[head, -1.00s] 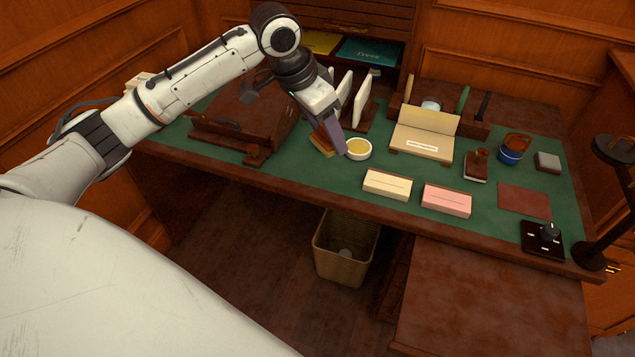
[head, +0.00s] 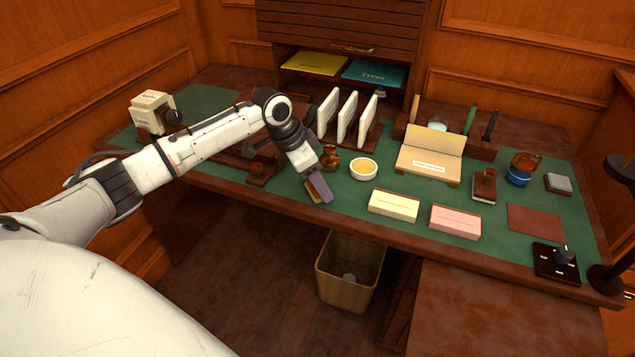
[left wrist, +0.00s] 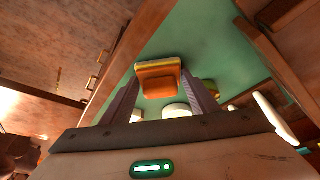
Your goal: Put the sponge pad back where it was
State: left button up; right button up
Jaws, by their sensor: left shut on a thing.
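A round white dish with a yellow filling (head: 363,168) stands on the green desk top; it looks like the sponge pad. In the left wrist view part of its white side (left wrist: 176,111) shows beyond the fingers. My left gripper (head: 318,190) is left of the dish, near the desk's front edge. It is shut on an orange-brown block with a yellowish layer (left wrist: 158,82), which also shows beside the finger in the head view (head: 312,191). I cannot tell whether this block touches the desk. My right gripper is not in view.
An amber jar (head: 330,157) stands behind the gripper. A rack with white envelopes (head: 347,120) is farther back. A cream box (head: 393,205) and a pink box (head: 455,221) lie to the right along the front. A wicker bin (head: 350,270) stands below.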

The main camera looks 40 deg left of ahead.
pick_arm(q)
jog(key=shift+f, duration=0.15)
jog(key=o, duration=0.5)
jog(key=shift+f, duration=0.1)
jog(key=o, duration=0.4)
jog(key=shift+o, duration=0.2)
jog(key=v, duration=1.2)
jog(key=shift+p, duration=0.45)
jog(key=shift+w, duration=0.1)
